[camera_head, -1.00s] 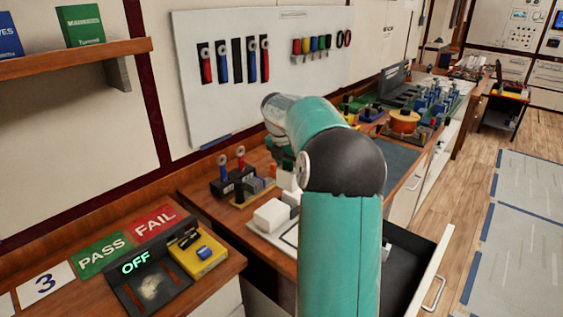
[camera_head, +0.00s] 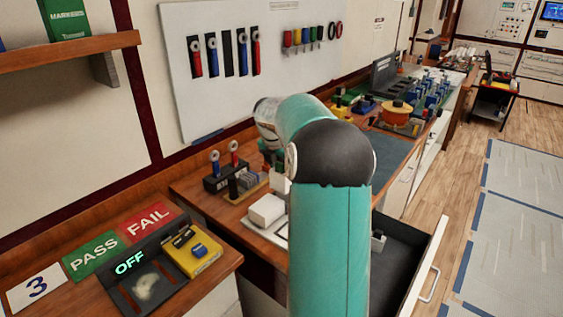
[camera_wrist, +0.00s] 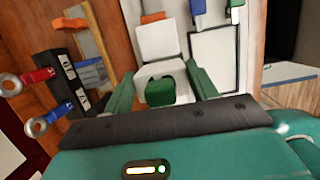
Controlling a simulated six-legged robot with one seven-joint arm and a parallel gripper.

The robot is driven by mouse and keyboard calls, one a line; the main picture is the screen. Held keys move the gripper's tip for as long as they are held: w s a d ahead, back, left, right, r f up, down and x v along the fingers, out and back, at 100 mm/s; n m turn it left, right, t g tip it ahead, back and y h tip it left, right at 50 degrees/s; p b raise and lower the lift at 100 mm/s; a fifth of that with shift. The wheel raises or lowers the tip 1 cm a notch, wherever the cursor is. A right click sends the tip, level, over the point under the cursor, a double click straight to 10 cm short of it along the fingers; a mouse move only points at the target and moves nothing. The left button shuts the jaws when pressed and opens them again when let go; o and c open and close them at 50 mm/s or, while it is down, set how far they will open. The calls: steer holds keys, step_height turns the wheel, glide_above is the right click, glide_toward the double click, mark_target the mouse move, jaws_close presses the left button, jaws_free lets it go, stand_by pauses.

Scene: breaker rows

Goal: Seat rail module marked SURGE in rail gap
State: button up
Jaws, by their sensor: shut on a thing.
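My gripper (camera_wrist: 160,76) shows in the wrist view with its green fingers shut on a white module (camera_wrist: 160,70) that has a green part facing the camera. No SURGE mark can be read on it. A white block with an orange end (camera_wrist: 156,40) lies just beyond the held module; I cannot tell whether they touch. A white, dark-edged panel (camera_wrist: 213,60) lies to the right. In the head view my arm hides most of the gripper, and a white block (camera_head: 267,210) shows left of the arm. The rail gap cannot be made out.
A black holder (camera_head: 222,178) with red- and blue-handled tools stands at the bench's back left. An open drawer (camera_head: 428,262) juts out at right, with a small grey-white part (camera_head: 378,240) inside.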

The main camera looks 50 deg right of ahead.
steer(key=shift+f, duration=1.4)
steer(key=shift+f, duration=2.05)
stand_by(0.4)
steer(key=o, duration=1.2)
steer(key=shift+r, duration=0.1)
steer(key=v, duration=1.3)
steer(key=shift+r, duration=0.3)
steer(key=shift+a, duration=0.15)
